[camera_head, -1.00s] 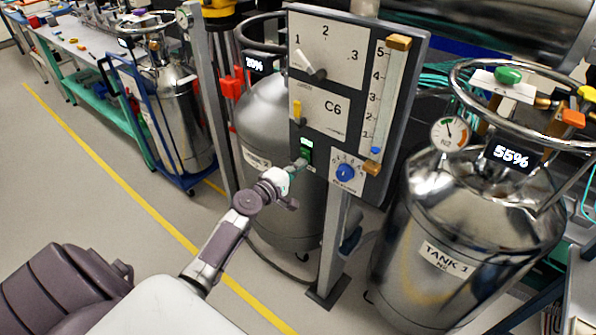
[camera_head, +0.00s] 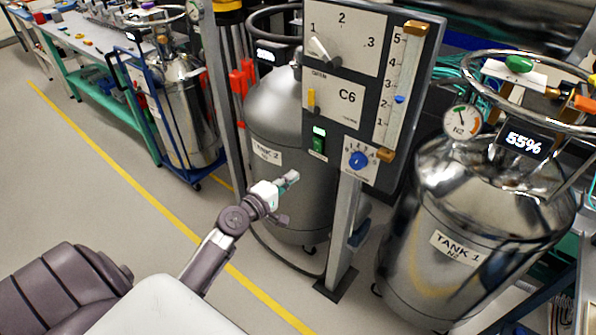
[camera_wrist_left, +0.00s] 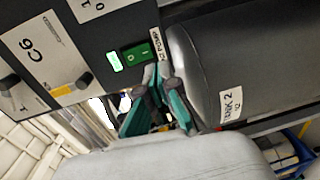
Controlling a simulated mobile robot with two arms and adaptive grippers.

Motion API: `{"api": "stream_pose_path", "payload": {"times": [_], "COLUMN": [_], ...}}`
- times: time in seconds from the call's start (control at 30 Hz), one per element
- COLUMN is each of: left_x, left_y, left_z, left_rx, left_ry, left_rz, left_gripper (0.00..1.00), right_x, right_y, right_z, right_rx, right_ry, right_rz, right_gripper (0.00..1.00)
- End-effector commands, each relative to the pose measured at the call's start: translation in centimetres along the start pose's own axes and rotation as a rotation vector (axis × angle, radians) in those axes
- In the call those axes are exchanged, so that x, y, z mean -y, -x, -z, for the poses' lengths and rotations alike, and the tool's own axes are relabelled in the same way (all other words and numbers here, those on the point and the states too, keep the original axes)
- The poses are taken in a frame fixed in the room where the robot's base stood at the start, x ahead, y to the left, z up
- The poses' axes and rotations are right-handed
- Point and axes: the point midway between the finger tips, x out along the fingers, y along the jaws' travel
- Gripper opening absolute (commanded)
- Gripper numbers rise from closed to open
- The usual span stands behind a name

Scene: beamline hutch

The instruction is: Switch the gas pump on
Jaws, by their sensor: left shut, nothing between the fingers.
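The green gas pump rocker switch (camera_head: 318,144) is on the grey control panel (camera_head: 432,40), below the C6 plate, with a small lit green display (camera_head: 319,131) above it. In the left wrist view the switch (camera_wrist_left: 136,53) sits beside a label ending in "PUMP", and the lit display (camera_wrist_left: 115,61) is next to it. My left gripper (camera_head: 291,178) is shut and empty, below and left of the switch, apart from it in the head view. In the wrist view its teal fingertips (camera_wrist_left: 158,73) point toward the panel. My right gripper is not in view.
The panel also has a selector (camera_head: 323,50), a blue knob (camera_head: 360,160) and a flow tube with a blue float (camera_head: 399,99) between 2 and 3. Tank 2 (camera_head: 290,110) stands behind my gripper, Tank 1 (camera_head: 470,205) at right. The left floor is clear.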

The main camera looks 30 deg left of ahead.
Motion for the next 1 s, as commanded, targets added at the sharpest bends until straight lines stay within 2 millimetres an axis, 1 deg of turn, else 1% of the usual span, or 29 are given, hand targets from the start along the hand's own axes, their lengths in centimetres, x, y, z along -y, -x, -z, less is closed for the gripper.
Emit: {"api": "stream_pose_path", "payload": {"times": [0.03, 0.1, 0.2, 0.3, 0.5, 0.87, 0.93, 0.97, 1.0], "left_x": [0.6, 0.8, 0.9, 0.8, 0.8, 0.8, 1.1, 1.4, 2.3], "left_y": [1.0, 2.0, 3.0, 3.5, 3.7, 3.7, 3.7, 3.7, 3.7], "left_z": [0.0, 0.0, 0.0, 0.1, 0.1, 0.1, 0.0, 0.0, 0.0], "left_rx": [-0.001, -0.001, -0.001, -0.001, -0.001, -0.001, -0.001, -0.002, -0.004], "left_ry": [-0.001, -0.001, -0.001, -0.001, -0.001, -0.001, -0.004, -0.009, -0.020], "left_rz": [0.003, 0.002, 0.001, 0.000, 0.000, 0.000, 0.006, 0.013, 0.031], "left_gripper": [0.00, 0.00, 0.00, 0.00, 0.00, 0.00, 0.00, 0.00, 0.00], "right_x": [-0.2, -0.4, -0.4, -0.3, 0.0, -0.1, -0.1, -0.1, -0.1], "right_y": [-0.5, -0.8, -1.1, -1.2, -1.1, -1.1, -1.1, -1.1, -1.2], "right_z": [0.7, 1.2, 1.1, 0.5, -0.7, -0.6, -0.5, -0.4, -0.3], "right_rx": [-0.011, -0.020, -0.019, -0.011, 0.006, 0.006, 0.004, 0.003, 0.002], "right_ry": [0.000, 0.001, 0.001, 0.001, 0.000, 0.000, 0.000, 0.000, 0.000], "right_rz": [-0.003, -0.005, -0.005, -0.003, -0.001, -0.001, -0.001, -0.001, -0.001], "right_gripper": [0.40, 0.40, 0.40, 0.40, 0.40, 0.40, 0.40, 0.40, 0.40]}}
